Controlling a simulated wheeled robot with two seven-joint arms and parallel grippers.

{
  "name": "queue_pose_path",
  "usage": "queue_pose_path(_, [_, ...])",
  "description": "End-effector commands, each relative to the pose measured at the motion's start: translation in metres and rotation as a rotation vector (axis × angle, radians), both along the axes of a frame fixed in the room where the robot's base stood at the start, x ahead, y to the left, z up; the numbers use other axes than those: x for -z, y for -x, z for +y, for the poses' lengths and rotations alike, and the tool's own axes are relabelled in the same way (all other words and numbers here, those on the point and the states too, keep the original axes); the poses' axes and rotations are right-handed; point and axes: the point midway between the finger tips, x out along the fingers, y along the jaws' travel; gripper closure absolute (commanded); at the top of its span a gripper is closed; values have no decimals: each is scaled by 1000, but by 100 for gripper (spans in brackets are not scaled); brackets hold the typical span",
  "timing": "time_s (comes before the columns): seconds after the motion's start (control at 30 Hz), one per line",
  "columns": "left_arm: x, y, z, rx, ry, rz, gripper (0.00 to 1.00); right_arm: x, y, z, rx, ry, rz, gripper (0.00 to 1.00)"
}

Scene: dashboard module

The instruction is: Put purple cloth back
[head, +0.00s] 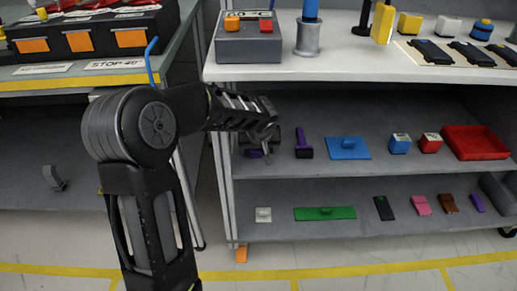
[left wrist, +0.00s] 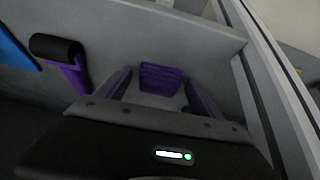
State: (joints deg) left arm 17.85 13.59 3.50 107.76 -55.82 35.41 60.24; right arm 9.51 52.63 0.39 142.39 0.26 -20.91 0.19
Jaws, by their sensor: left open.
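A purple folded cloth (left wrist: 160,78) lies on the middle shelf, near its left end panel. In the left wrist view it sits between and just beyond the two fingers of my left gripper (left wrist: 158,88). The fingers are open, with gaps on both sides of the cloth. In the head view my left gripper (head: 266,146) reaches over the left end of the middle shelf and hides most of the cloth, leaving a purple sliver (head: 254,153). Another small purple piece (head: 477,203) lies on the lower shelf at right. My right gripper is not in view.
A purple-handled tool (head: 304,145) stands just right of the gripper; its black end (left wrist: 55,47) shows in the wrist view. Farther right are a blue board (head: 349,150), small boxes and a red tray (head: 474,142). The end panel (left wrist: 235,85) stands close by.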

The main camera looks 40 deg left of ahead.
Motion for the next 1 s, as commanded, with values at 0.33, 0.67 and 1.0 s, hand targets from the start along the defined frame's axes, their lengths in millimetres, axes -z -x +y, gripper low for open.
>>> queue_pose_path(0.33, [-23,7,-6,0,0,-4,24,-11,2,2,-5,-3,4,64])
queue_pose_path(0.67, [-83,34,-27,0,0,-4,24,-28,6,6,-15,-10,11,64])
queue_pose_path(1.0, [-107,48,-37,0,1,1,24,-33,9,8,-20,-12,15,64])
